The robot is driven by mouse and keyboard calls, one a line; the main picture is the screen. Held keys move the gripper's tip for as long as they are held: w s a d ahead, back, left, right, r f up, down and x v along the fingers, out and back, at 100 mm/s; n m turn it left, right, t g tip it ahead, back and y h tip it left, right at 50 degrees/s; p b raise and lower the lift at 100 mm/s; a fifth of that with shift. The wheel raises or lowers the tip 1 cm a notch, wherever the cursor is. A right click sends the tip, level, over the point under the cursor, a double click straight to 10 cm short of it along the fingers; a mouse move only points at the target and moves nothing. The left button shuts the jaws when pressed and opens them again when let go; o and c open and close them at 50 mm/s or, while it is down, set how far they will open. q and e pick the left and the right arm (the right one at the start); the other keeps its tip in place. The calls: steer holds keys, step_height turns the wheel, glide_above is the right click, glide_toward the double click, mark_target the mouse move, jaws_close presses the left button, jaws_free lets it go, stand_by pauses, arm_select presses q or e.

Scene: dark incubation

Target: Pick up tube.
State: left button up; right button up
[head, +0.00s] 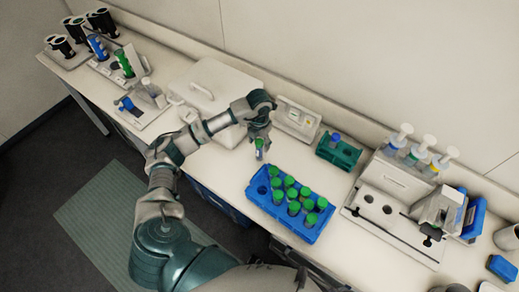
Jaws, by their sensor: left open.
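A blue rack (314,236) on the bench holds several green-capped tubes (305,192). At least one hole at its left end shows no cap. My left gripper (261,136) is above the bench, behind and left of the rack, pointing down with its jaws open. My right gripper is not in view.
A white lidded box (205,84) stands behind my left arm. A green rack (338,151) with a blue-capped tube and a white holder (297,118) are at the back. White equipment (395,176) stands right of the blue rack.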

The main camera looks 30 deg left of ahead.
mark_target(260, 150)
arm_select(q)
steer(key=shift+f, duration=0.6)
steer(key=f, duration=0.1)
steer(key=f+p, duration=0.1)
steer(key=f, duration=0.3)
steer(key=shift+w+a, duration=0.25)
steer(key=shift+d+r, duration=0.15)
jaws_close()
